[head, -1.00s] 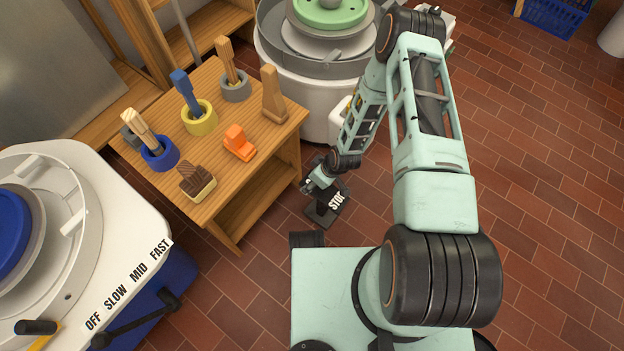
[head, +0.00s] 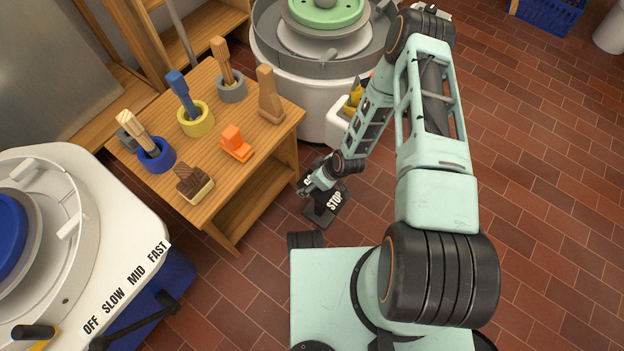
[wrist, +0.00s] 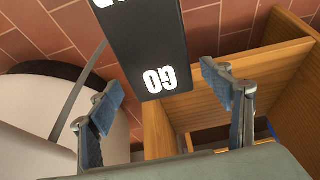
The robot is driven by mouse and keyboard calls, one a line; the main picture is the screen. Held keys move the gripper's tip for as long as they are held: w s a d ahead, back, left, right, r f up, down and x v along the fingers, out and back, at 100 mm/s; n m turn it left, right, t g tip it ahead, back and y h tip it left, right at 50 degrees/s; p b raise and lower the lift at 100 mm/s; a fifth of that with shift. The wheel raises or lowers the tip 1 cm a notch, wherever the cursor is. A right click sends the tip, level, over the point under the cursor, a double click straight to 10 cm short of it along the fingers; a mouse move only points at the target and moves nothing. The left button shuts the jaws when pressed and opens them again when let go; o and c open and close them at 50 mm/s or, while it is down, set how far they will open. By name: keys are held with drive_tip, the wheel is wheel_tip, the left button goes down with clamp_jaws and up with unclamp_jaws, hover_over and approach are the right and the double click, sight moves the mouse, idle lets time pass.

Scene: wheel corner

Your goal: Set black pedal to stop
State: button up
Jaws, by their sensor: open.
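The black pedal (head: 326,207) is on the brick floor between the wooden table and my base. Its white STOP lettering shows at the near right end in the head view. In the wrist view, the pedal (wrist: 150,50) shows a GO end between and beyond my two fingers, with part of another white word at the top edge. My gripper (wrist: 165,95) is open and empty, its blue-padded fingers spread to either side of the GO end. In the head view my gripper (head: 315,183) is over the far left part of the pedal; contact cannot be told.
The wooden table (head: 240,185) with brushes, cups and blocks stands close left of the pedal. A white wheel with a green top (head: 300,85) stands behind. Another white wheel (head: 120,220) with a speed label is at the left. Open brick floor lies right.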

drive_tip(key=v, duration=1.2)
drive_tip(key=shift+a, duration=0.1)
